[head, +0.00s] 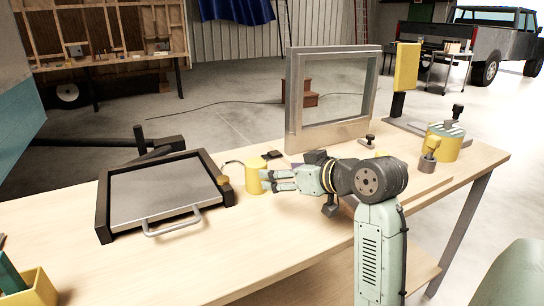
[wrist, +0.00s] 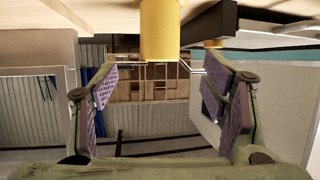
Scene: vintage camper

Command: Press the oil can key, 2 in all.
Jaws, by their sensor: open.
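My gripper (head: 268,180) is open and points left, low over the table. Its two fingers also show spread apart in the wrist view (wrist: 165,85), with nothing between them. A yellow cylinder (head: 254,179) stands on the table at the fingertips. In the wrist view, which looks upside down, the yellow cylinder (wrist: 159,30) is beyond the fingers; I cannot tell whether they touch it. No key with a readable oil can mark shows in either view, so I cannot tell which thing is the oil can key.
On the wooden table (head: 290,237), a black-framed tray (head: 103,222) with a metal plate and handle lies left. A grey window-like frame (head: 292,110) stands behind my gripper. A yellow canister (head: 445,148) stands at right.

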